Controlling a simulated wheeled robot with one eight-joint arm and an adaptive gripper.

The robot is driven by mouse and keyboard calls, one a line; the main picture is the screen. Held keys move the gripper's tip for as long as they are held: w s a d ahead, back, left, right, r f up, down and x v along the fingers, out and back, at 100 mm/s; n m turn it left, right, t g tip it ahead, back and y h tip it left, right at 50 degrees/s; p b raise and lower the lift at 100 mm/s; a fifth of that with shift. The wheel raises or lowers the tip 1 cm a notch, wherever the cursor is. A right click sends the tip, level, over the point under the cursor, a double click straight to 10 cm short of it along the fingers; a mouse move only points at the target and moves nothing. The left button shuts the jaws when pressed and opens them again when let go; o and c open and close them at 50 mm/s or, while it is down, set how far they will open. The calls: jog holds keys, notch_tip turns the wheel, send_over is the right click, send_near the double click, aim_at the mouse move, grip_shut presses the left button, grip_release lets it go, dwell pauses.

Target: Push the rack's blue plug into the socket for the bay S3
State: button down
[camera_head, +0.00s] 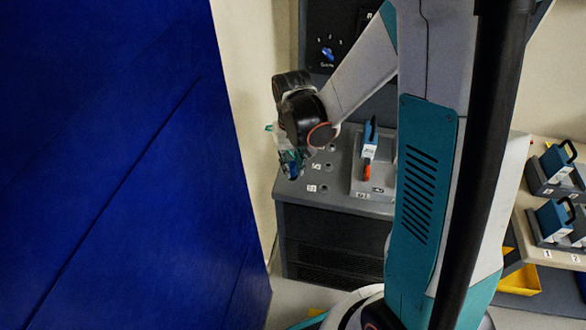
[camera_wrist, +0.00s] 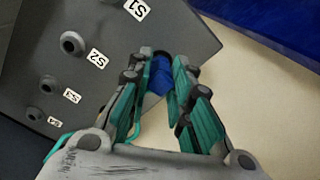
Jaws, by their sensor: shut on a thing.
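My gripper (camera_head: 291,163) hangs over the left edge of the grey rack top. In the wrist view, my gripper (camera_wrist: 166,78) has its teal fingers closed around the blue plug (camera_wrist: 158,80), which lies beyond the rack's edge in that picture. The plug's far end is dark and partly hidden by the fingers. The grey rack panel (camera_wrist: 60,20) shows round sockets beside white labels: the S2 socket (camera_wrist: 72,42), the S3 socket (camera_wrist: 47,83) and the S4 socket (camera_wrist: 34,113). The S1 label (camera_wrist: 137,9) is at the top edge. The plug is apart from the S3 socket.
A large blue panel (camera_head: 120,180) fills the left. A knob panel (camera_head: 329,53) is behind.

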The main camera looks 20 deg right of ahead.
aim_at(292, 163)
jog(key=shift+r+p, duration=0.6)
jog(key=shift+r, duration=0.4)
dwell(0.4)
jog(key=shift+r+p, duration=2)
jog(key=shift+r, duration=0.95)
